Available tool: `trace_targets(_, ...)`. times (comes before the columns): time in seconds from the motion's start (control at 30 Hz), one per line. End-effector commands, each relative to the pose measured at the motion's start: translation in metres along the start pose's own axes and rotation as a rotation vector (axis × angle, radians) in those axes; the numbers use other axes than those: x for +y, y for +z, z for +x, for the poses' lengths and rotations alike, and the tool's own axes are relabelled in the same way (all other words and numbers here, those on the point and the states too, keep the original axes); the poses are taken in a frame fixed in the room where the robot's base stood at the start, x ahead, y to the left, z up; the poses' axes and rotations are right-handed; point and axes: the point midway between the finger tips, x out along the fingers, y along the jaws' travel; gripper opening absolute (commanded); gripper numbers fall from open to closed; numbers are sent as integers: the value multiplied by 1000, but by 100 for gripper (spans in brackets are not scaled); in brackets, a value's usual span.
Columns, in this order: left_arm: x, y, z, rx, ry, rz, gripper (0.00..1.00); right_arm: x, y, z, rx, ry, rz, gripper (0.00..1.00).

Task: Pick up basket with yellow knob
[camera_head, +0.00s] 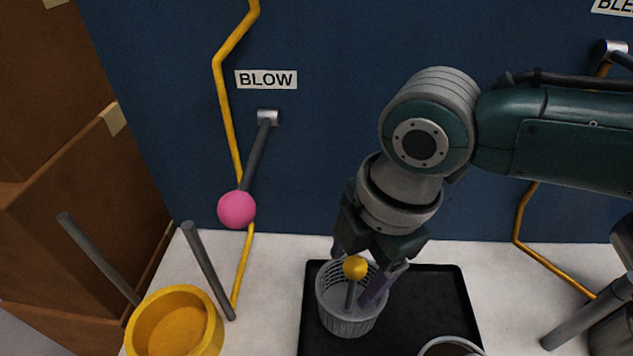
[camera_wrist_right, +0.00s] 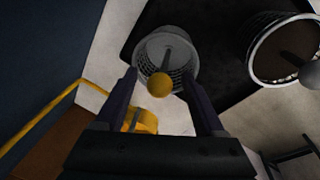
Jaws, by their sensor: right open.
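The grey basket (camera_head: 347,312) with a yellow knob (camera_head: 355,267) on a central stem stands upright on a black tray (camera_head: 440,290). My right gripper (camera_head: 364,268) is open and points down over the basket. Its two fingers are on either side of the yellow knob. In the right wrist view the basket (camera_wrist_right: 165,52) lies beyond the fingertips (camera_wrist_right: 160,85), and the yellow knob (camera_wrist_right: 159,85) shows between the open fingers. I cannot tell whether the fingers touch the basket. My left gripper is not in view.
A second basket with dark contents (camera_wrist_right: 285,50) stands beside it. A yellow bowl (camera_head: 210,325) is at the lower left, near grey rods (camera_head: 208,270). A lever with a pink knob (camera_head: 237,209) sticks out from the blue wall (camera_head: 330,160). Cardboard boxes (camera_head: 80,200) stand at the left.

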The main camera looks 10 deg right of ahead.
Motion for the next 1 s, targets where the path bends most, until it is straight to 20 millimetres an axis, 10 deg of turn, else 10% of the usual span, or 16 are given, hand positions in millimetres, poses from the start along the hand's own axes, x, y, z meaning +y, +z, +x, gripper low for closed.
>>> trace_targets(0.2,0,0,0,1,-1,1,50,0,0,0,0,0,-1,71)
trace_targets(0.83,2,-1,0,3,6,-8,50,0,0,0,0,0,0,0)
trace_targets(1.0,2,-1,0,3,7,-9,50,0,0,0,0,0,0,0)
